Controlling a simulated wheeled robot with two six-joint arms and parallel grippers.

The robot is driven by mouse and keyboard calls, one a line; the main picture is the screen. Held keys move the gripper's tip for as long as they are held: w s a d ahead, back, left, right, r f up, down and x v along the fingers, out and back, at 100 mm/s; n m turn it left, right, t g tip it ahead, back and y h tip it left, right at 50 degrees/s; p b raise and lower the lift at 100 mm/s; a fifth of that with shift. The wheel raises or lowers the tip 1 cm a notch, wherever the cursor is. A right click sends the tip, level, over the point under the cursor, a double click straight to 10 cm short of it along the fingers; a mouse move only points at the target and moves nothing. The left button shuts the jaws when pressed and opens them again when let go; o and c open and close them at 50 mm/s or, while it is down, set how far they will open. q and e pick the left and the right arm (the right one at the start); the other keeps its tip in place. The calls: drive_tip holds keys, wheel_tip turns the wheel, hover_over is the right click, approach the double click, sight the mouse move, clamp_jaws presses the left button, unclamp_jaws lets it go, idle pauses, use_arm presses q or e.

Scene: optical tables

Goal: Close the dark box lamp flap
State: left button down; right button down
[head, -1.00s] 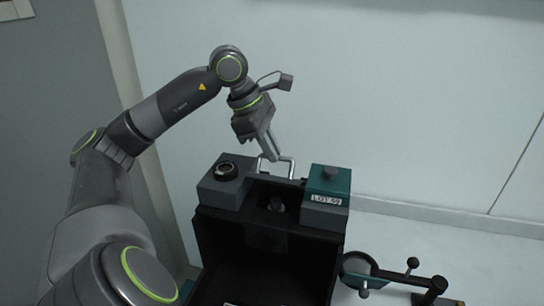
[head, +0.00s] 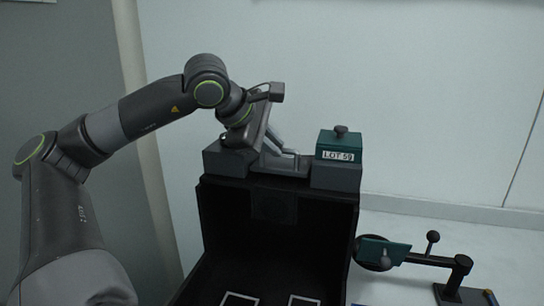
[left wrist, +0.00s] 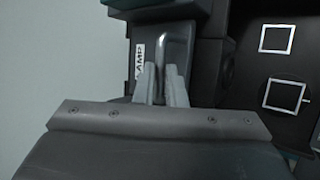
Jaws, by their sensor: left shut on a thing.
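The dark box (head: 225,225) is black, with its front open towards me. Along its top edge, the grey lamp flap (head: 292,168) lies between two raised blocks. In the left wrist view the flap (left wrist: 181,45) carries a label whose visible letters read "AMP" and a silver bar handle (left wrist: 161,48). My left gripper (left wrist: 162,74) is shut on this handle. In the head view, my left gripper (head: 273,148) is above the flap and its wrist hides the left block's top. The flap looks lowered, but I cannot tell whether it is fully seated. My right gripper is not in view.
A teal-topped block (head: 339,146) labelled "LOT 59" with a black knob stands right of the flap. A teal plate on a dark jointed stand (head: 384,254) is right of the box. White square frames (head: 240,299) lie inside the box. A pale wall is behind.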

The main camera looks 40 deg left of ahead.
use_arm(q)
drive_tip(key=shift+d+f+b, duration=0.15)
drive_tip(key=shift+f+b, duration=0.15)
drive_tip(key=shift+f, duration=0.1)
drive_tip(key=shift+s+f+b, duration=0.2)
drive_tip(key=shift+f+b, duration=0.1)
drive_tip(key=shift+b, duration=0.05)
drive_tip(key=shift+s+d+f, duration=0.1)
drive_tip(key=shift+f, duration=0.15)
drive_tip(key=shift+s+f+b, duration=0.1)
drive_tip(key=shift+b, duration=0.2)
drive_tip(key=c, duration=1.5)
unclamp_jaws()
drive_tip(key=shift+s, duration=0.1)
drive_tip(key=shift+r, duration=0.2)
